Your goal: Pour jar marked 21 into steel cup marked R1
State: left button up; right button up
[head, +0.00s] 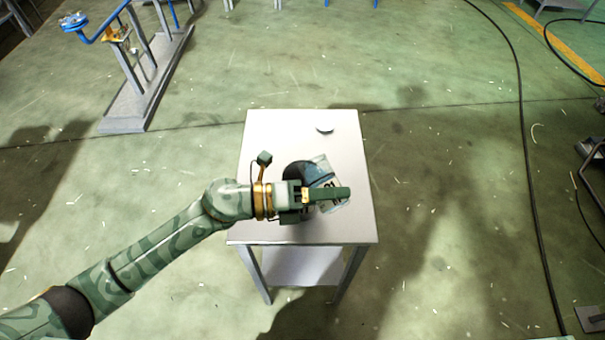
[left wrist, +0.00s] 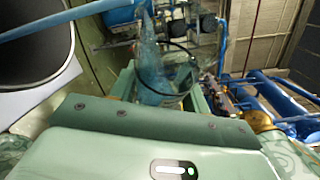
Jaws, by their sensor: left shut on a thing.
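My left gripper (head: 325,194) is shut on a clear jar (head: 322,168) with bluish contents, above the table. The jar is tilted, and a dark mark on it is partly covered and not readable. In the left wrist view the jar (left wrist: 165,82) shows between the fingers, with pale blue liquid drawn out toward its upper end. A steel cup (head: 294,170) with a dark inside stands on the table just left of the jar, partly hidden by my gripper. Its rim and dark inside (left wrist: 30,45) fill the upper left of the left wrist view. No mark on the cup shows.
The small white table (head: 350,228) has bare top around the cup. A small pale round thing with a dark crescent (head: 324,129) lies near its far edge. A metal frame with blue pipe (head: 140,70) stands at the far left. Black cable (head: 525,130) runs along the floor at right.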

pick_arm(q)
jog(key=shift+r+n, duration=0.3)
jog(key=shift+n, duration=0.1)
dwell(0.6)
jog(key=shift+w+a+r+n+h, duration=0.4)
jog(key=shift+w+r+n, duration=0.2)
jog(key=shift+n, duration=0.2)
dwell(1.2)
jog(key=shift+w+f+n+t+h+b, duration=0.1)
jog(key=shift+f+n+t+h+b, duration=0.2)
jog(key=shift+n, duration=0.5)
dwell(1.0)
jog(key=shift+r+n, duration=0.25)
jog(key=shift+n, duration=0.05)
